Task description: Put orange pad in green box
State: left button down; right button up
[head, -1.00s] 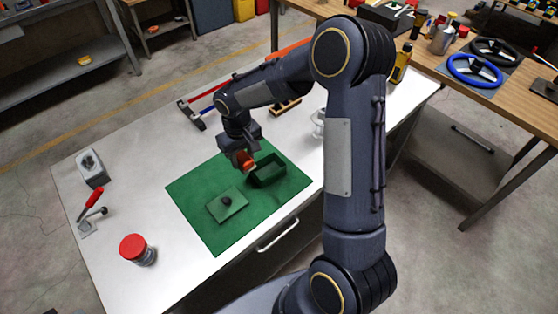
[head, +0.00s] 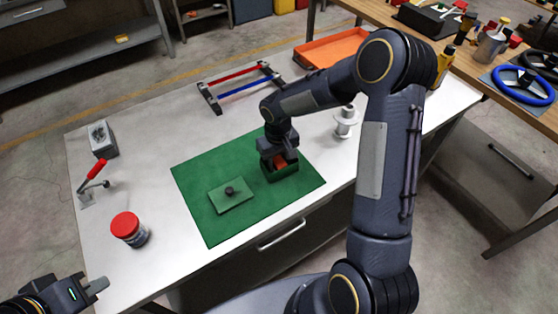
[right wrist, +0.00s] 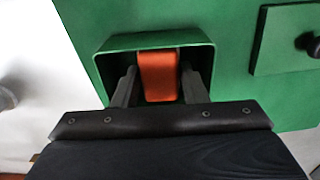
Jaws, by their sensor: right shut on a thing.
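The open green box (head: 284,174) stands on the green mat, and its rim also shows in the right wrist view (right wrist: 120,43). My right gripper (right wrist: 160,88) points down into the box, shut on the orange pad (right wrist: 158,72). The pad sits between the two fingers, inside the box's opening. In the head view only a little of the pad (head: 281,160) shows below the gripper; whether it touches the box floor is hidden. My left gripper (head: 96,286) is at the lower left, away from the box; its jaw opening is unclear.
A green lid with a black knob (head: 232,197) lies on the green mat (head: 212,226) beside the box. A red-capped jar (head: 128,230), a red-handled clamp (head: 94,178), a red-and-blue rack (head: 238,85), a white spool (head: 345,122) and an orange tray (head: 330,48) stand around it.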

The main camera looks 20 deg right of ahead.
aim_at(278, 159)
jog(key=shift+d+f, duration=0.1)
jog(key=shift+d, duration=0.05)
jog(key=o, duration=0.5)
jog(key=shift+f, duration=0.1)
jog(key=shift+o, duration=0.9)
notch_tip(278, 159, up, 12)
jog(key=b, duration=0.1)
jog(key=s+d+r+m+t+y, duration=0.1)
jog(key=s+r+t, duration=0.1)
jog(key=s+r, duration=0.75)
jog(key=s+a+f+t+y, duration=0.1)
jog(key=s, duration=0.6)
jog(key=s+a+f+m+t+y, duration=0.1)
jog(key=s+a+t, duration=0.1)
jog(key=s, duration=0.6)
jog(key=shift+s+a+f+m+t+y, duration=0.15)
jog(key=shift+a+f+m+t+y, duration=0.15)
jog(key=shift+f+y, duration=0.1)
